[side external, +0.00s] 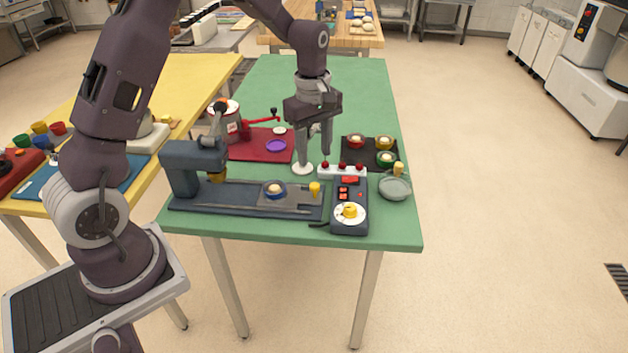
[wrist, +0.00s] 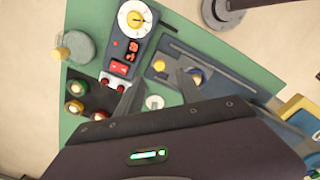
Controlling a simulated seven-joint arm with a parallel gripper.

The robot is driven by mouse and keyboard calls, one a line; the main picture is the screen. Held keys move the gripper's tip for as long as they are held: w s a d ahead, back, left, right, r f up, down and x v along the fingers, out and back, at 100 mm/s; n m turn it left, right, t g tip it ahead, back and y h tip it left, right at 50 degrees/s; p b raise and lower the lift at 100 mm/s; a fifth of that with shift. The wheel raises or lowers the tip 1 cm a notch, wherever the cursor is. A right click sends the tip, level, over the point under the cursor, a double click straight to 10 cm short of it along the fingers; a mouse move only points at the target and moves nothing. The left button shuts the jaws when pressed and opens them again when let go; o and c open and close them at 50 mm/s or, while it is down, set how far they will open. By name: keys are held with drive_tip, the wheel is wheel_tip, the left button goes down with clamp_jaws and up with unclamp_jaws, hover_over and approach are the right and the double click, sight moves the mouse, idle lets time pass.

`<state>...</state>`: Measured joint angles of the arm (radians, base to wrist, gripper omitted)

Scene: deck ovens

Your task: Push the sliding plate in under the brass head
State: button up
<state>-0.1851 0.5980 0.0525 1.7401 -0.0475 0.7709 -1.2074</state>
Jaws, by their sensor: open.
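The blue press (side external: 183,167) stands at the left end of a dark blue base (side external: 215,197), with the brass head (side external: 217,165) under its arm. The grey sliding plate (side external: 294,197) lies on the base to the right, out from under the head. The knob (wrist: 159,66) and dish (wrist: 192,76) also show in the wrist view. My gripper (side external: 314,160) is open and empty, above the table behind the plate, apart from the knob.
A control box with a dial (side external: 349,208) stands right of the base. A white strip with red buttons (side external: 342,171) is behind it. A dark tray (side external: 371,152), glass lid (side external: 394,187) and red board (side external: 262,146) are nearby. The far green table is clear.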

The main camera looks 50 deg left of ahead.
sight(314, 185)
drive_tip(key=shift+n, duration=0.6)
drive_tip(key=f, duration=1)
drive_tip(key=shift+w+a, duration=0.4)
drive_tip(key=shift+c, duration=0.3)
clamp_jaws()
